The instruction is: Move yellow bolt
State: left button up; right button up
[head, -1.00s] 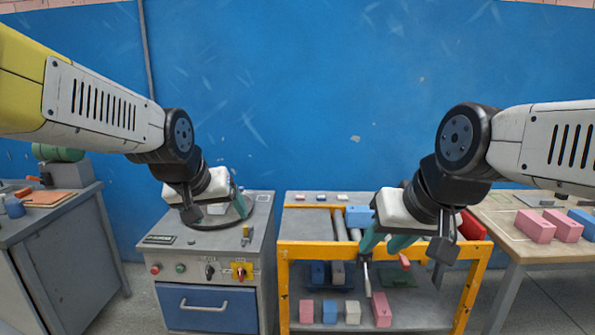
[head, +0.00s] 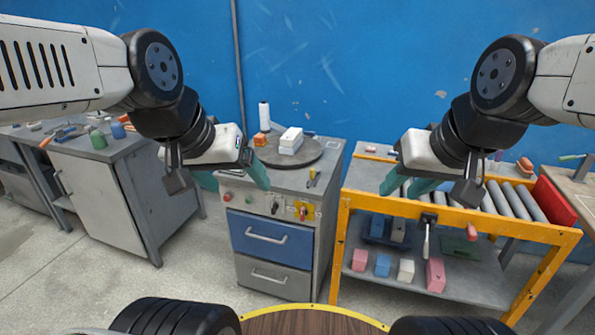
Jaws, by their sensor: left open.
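A small yellow bolt (head: 312,177) appears to stand upright on the right part of the grey cabinet's top (head: 290,182), near its front edge; it is too small to see in detail. My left gripper (head: 232,181) is open and empty, its teal fingers apart, in front of the cabinet's left side and to the left of the bolt in the picture. My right gripper (head: 407,186) shows its teal fingers apart, with nothing seen between them, in front of the yellow-framed roller cart (head: 345,215), to the right of the bolt.
A round turntable (head: 312,155) on the cabinet bears a white block (head: 290,140), with an orange block (head: 261,140) nearby. Knobs and a yellow switch plate (head: 303,211) are on the cabinet's front. A grey workbench (head: 100,190) stands left.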

aim_at(312, 174)
jog(key=i+z, duration=0.7)
jog(key=z, duration=0.2)
